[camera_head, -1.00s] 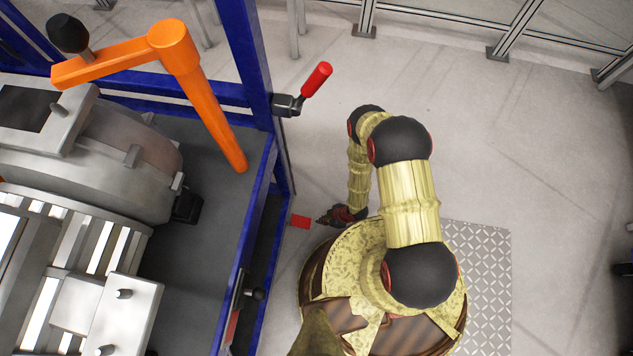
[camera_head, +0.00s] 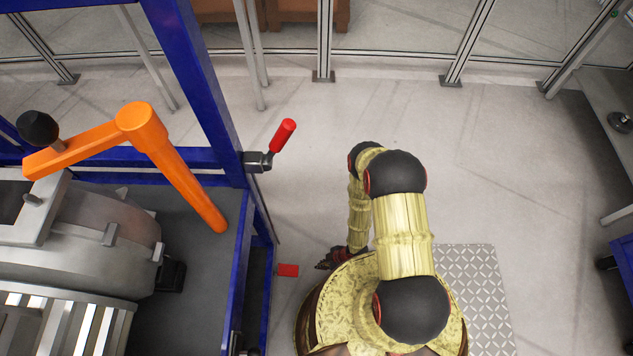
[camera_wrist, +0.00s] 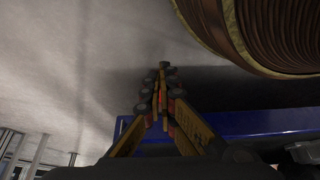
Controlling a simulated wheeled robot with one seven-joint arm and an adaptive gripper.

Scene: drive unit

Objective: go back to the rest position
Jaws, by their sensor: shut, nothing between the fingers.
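My gripper (camera_head: 328,261) hangs low beside my own base, at the end of my folded arm. In the wrist view my gripper (camera_wrist: 162,88) has its fingers together at the tips, with nothing seen between them. In the head view it is small and partly hidden by the arm and base. The fingers are apart from the blue frame, which runs behind them in the wrist view.
The drive unit (camera_head: 85,240) stands at left in a blue frame (camera_head: 185,75). An orange lever (camera_head: 165,155) and a red-handled clamp (camera_head: 281,137) stick out. A red block (camera_head: 288,270) sits beside the frame. Open floor (camera_head: 480,160) lies right, before a fence.

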